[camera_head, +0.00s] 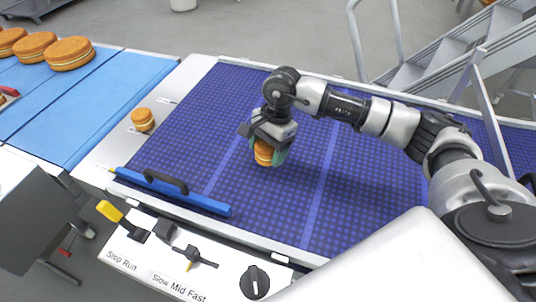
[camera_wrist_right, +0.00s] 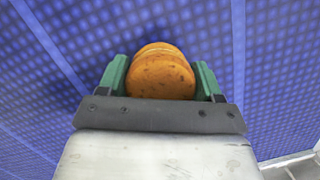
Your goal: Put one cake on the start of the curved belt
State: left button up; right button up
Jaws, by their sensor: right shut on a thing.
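My right gripper (camera_head: 268,146) is shut on a small round layered cake (camera_head: 263,153) at the dark blue curved belt (camera_head: 210,120). In the right wrist view the cake (camera_wrist_right: 160,75) sits between the two green finger pads (camera_wrist_right: 159,80). I cannot tell whether its underside touches the belt. A second small cake (camera_head: 142,119) rests on the pale strip between the light blue belt and the dark blue belt. My left gripper is not in view.
A light blue belt (camera_head: 100,100) at the left carries several larger cakes (camera_head: 70,53). A blue bar with a black handle (camera_head: 170,190) lies along the dark belt's near left edge. A control panel (camera_head: 180,260) with switches and a knob is in front. Metal stairs (camera_head: 440,60) stand behind.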

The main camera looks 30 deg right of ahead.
aim_at(267, 160)
jog(key=shift+w+d+f, duration=0.1)
jog(key=shift+w+f, duration=0.05)
jog(key=shift+w, duration=0.05)
notch_tip(267, 160, down, 4)
jog(key=shift+r+p, duration=0.2)
jog(key=shift+p, duration=0.5)
jog(key=shift+f, duration=0.3)
jog(key=shift+o, duration=1.1)
jog(key=shift+b, duration=0.3)
jog(key=o, duration=0.5)
jog(key=shift+c, duration=0.2)
